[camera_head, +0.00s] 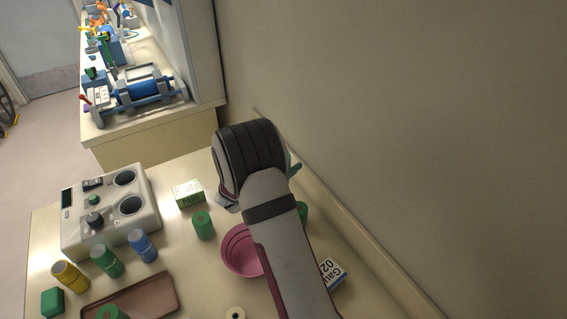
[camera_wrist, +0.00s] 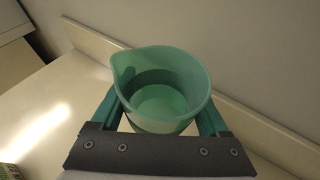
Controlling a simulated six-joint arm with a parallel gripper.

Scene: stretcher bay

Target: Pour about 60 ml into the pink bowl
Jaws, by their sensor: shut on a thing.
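A translucent green beaker with a pouring lip (camera_wrist: 160,98) fills the middle of the wrist view. My gripper (camera_wrist: 160,118) is shut on it, with one teal finger on each side. The beaker looks near upright, its mouth towards the wrist camera. A darker band shows inside, but I cannot tell how much liquid it holds. The pink bowl (camera_head: 238,252) stands on the counter in the head view, its right side hidden by my arm. The gripper is mostly hidden behind my wrist there, beyond the bowl; only a teal bit shows.
A grey device with two round wells (camera_head: 110,210) stands left. Green (camera_head: 203,225), blue and yellow containers, a small green-white box (camera_head: 188,193) and a brown tray (camera_head: 130,299) surround the bowl's left. A labelled box (camera_head: 332,273) lies right of it, near the wall (camera_head: 450,150).

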